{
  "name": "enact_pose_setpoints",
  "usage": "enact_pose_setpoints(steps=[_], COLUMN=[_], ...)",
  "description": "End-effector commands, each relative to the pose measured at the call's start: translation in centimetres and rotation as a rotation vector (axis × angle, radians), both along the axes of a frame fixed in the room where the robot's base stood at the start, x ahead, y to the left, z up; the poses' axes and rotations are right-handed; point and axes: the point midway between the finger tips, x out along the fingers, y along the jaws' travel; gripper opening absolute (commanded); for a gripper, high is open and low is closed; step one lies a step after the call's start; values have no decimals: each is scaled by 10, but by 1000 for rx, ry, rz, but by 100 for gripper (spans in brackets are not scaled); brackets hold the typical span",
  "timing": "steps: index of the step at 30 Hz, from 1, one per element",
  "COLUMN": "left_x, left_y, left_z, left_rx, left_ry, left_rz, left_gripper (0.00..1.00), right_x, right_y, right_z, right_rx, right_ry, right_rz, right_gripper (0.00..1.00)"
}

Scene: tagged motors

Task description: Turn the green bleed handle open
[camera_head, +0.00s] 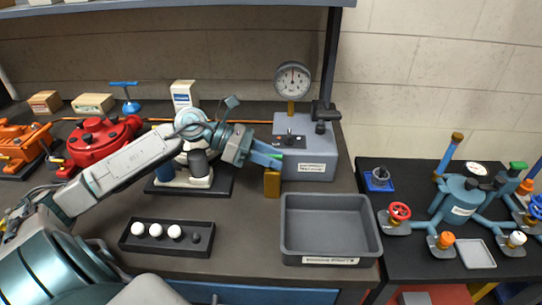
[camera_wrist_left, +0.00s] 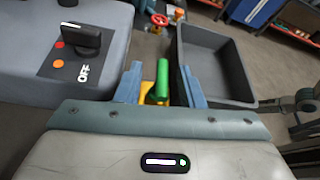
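The green bleed handle (camera_wrist_left: 160,80) shows in the left wrist view as a short green bar above a yellow body (camera_wrist_left: 150,98). My left gripper (camera_wrist_left: 161,86) has one blue finger on each side of it, with a visible gap to each finger. In the head view my left gripper (camera_head: 268,156) is at the front left of the grey test unit (camera_head: 310,160), just above the yellow block (camera_head: 272,184). The green handle is hidden there. The unit carries a round gauge (camera_head: 292,78) and a black knob, marked OFF (camera_wrist_left: 78,38). My right gripper is in neither view.
A grey bin (camera_head: 330,252) stands right in front of the unit. A black tray (camera_head: 167,237) with white and dark round parts lies at the front left. A red motor (camera_head: 98,143) is at the left. A second table with colored valves (camera_head: 400,212) stands right.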

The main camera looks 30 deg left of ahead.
Motion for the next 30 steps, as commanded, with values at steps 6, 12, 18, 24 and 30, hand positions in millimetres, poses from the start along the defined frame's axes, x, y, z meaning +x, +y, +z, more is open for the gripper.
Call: enact_pose_setpoints(steps=[6,12,18,24,30], left_x=[0,0,0,0,-1], left_y=[-1,-1,-1,-1,-1], left_z=[-1,-1,-1,-1,-1], left_rx=[-1,0,0,2,4], left_ry=[2,1,1,3,3], left_rz=[1,0,0,21,101], left_gripper=[35,15,0,0,0], right_x=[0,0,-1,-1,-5], right_y=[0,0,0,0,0], right_z=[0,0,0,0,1], right_rx=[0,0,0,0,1], right_ry=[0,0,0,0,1], right_rz=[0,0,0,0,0], right_gripper=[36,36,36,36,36])
